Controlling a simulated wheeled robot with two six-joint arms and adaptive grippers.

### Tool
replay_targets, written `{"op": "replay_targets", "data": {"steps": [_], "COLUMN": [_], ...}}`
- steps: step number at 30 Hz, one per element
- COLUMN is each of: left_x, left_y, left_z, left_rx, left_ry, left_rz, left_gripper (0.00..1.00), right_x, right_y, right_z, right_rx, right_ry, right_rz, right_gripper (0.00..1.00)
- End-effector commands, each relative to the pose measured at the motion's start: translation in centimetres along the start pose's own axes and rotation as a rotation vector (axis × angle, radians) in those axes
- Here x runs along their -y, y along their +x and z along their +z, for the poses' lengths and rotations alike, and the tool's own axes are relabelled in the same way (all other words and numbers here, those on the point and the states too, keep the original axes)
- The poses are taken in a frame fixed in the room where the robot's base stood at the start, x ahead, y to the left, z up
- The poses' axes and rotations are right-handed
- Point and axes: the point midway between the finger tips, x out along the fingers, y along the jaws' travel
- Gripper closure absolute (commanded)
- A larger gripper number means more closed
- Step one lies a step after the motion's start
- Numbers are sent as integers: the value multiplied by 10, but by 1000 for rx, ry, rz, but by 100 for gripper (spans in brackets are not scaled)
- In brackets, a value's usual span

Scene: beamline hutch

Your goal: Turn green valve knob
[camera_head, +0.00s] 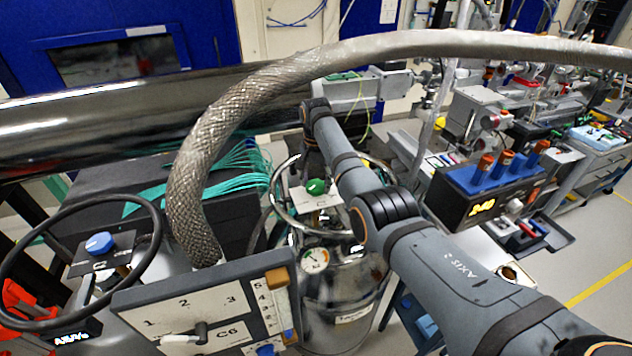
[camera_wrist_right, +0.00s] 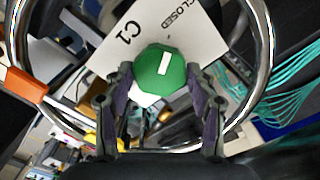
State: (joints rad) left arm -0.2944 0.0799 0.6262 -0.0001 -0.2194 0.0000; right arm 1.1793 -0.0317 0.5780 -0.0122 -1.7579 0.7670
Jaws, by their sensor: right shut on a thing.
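The green valve knob (camera_wrist_right: 160,73) sits at the middle of the right wrist view, with a white mark on its face. It also shows in the head view (camera_head: 317,186), above a white plate on a steel vessel. The white plate (camera_wrist_right: 188,32) behind it reads "C1" and "CLOSED". My right gripper (camera_wrist_right: 159,76) has one finger on each side of the knob and is shut on it. In the head view my right arm reaches over to the knob from the lower right and partly hides the gripper. My left gripper is in neither view.
A metal ring (camera_wrist_right: 264,40) surrounds the knob. A braided hose (camera_head: 205,165) arches overhead. A blue knob (camera_head: 99,243) stands at the left inside a black ring. A numbered panel (camera_head: 225,290) is in front. A box with an orange display (camera_head: 470,200) is at the right.

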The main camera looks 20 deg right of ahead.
Motion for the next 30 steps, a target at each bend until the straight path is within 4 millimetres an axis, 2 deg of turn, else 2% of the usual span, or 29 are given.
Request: {"op": "replay_targets", "data": {"steps": [11,30], "left_x": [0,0], "left_y": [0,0], "left_z": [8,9], "left_rx": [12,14], "left_ry": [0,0], "left_rz": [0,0], "left_gripper": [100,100], "right_x": [0,1], "right_y": [-1,-2], "right_z": [0,0], "right_rx": [-1,-2], "right_ry": [-196,-800], "right_rz": [-1,-1], "right_gripper": [75,75]}}
